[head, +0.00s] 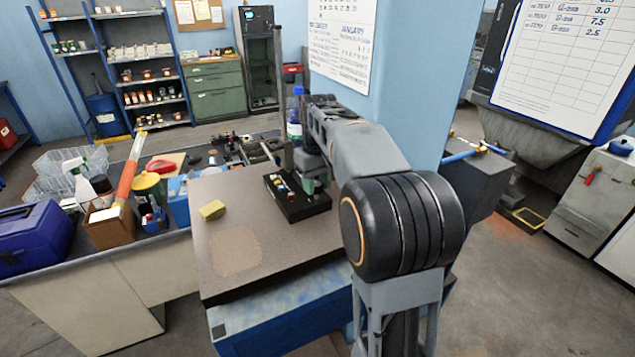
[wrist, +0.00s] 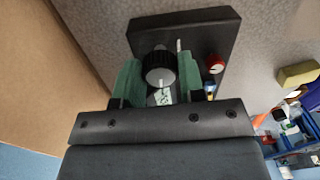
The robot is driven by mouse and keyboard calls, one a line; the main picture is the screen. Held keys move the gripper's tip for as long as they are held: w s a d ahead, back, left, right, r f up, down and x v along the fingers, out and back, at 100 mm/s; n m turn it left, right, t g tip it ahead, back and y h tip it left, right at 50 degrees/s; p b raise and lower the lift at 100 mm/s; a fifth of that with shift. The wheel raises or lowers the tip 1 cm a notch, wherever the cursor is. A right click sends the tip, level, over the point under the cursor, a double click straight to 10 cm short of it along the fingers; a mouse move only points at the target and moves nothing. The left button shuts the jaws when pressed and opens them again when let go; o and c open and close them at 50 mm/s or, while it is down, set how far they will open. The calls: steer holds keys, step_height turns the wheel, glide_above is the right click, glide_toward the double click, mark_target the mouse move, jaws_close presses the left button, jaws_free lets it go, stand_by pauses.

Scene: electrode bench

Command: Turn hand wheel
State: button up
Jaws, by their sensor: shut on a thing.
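The hand wheel is a round dark knob (wrist: 158,68) with a pale pointer mark, on a black panel box (wrist: 205,32). In the wrist view my gripper (wrist: 159,75) has its two green fingers on either side of the knob, shut on it. In the head view the black box (head: 288,211) lies on the speckled bench plate, and my gripper (head: 313,182) comes down on its right part. There the knob is hidden by my gripper and arm. A small label with green marks (wrist: 161,97) shows below the knob in the wrist view.
A red knob (wrist: 215,64) sits on the box right of my fingers. A yellow sponge (head: 212,210) lies on the plate (head: 225,275), whose front left is clear. A blue-capped bottle (head: 294,118) stands behind my wrist. Tools and containers crowd the bench at left.

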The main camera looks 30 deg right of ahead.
steer(key=shift+c, duration=1.3)
steer(key=m+p, duration=0.2)
steer(key=m, duration=0.2)
steer(key=shift+r+m, duration=0.1)
steer(key=shift+m, duration=0.3)
steer(key=m+p, duration=0.1)
steer(key=m, duration=0.4)
steer(key=shift+a+m, duration=0.1)
steer(key=shift+m, duration=0.2)
steer(key=m+p, duration=0.1)
steer(key=m, duration=0.4)
steer(key=m+p, duration=0.1)
steer(key=m, duration=0.5)
steer(key=shift+w, duration=0.1)
steer(key=shift+m, duration=0.3)
